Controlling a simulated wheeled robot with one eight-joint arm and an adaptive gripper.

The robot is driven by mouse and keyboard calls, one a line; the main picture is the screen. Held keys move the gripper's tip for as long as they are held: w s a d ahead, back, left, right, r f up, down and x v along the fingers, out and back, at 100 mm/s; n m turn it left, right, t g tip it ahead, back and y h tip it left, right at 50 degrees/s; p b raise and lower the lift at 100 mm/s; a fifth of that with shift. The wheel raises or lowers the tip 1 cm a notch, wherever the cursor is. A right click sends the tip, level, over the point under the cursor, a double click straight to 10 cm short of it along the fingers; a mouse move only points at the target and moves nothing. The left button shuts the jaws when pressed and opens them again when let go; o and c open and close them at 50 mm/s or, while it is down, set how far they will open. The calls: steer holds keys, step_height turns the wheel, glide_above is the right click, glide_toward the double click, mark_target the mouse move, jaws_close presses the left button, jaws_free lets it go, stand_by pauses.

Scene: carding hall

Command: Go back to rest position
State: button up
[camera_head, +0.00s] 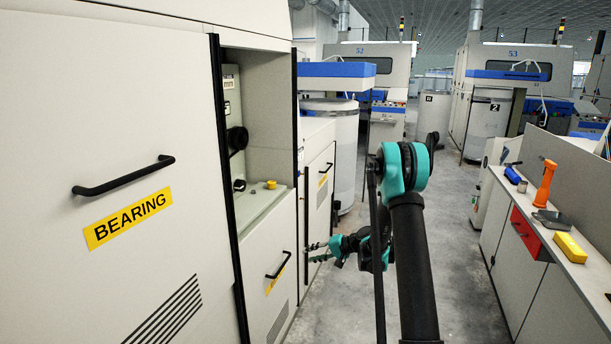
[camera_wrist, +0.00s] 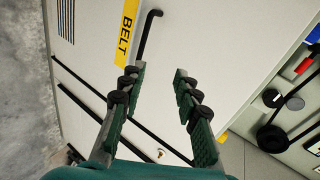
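My gripper (camera_head: 318,252) is at the end of my teal and black arm, low in front of the machine cabinets on the left side of the head view. Beyond the fingers is a pale cabinet door with a yellow BELT label (camera_wrist: 126,35) and a black bar handle (camera_wrist: 148,30). The fingers appear apart from the handle. The distance to the door is hard to tell.
A large door with a BEARING label (camera_head: 128,217) stands at the left, beside an open recess with a yellow button (camera_head: 271,184). A workbench at the right holds an orange tool (camera_head: 545,184) and a yellow block (camera_head: 570,247). Grey floor (camera_head: 465,280) between them is clear.

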steer(key=s+d+r+n+h, duration=0.1)
steer(key=s+d+r+h, duration=0.25)
steer(key=s, duration=0.55)
steer(key=s+d+r+h, duration=0.2)
steer(key=s+d+r, duration=0.15)
steer(key=s, duration=0.65)
steer(key=s+d+r+n+h, duration=0.1)
steer(key=s+d+r+h, duration=0.2)
steer(key=s, duration=0.6)
steer(key=s+d+f+h, duration=0.1)
steer(key=s+d, duration=0.2)
steer(key=s, duration=0.3)
steer(key=s+d+n+h, duration=0.1)
steer(key=s+d, duration=0.2)
steer(key=s, duration=0.3)
steer(key=shift+d+f, duration=0.2)
steer(key=shift+f, duration=0.2)
steer(key=shift+a+h, duration=0.1)
steer(key=shift+h, duration=0.15)
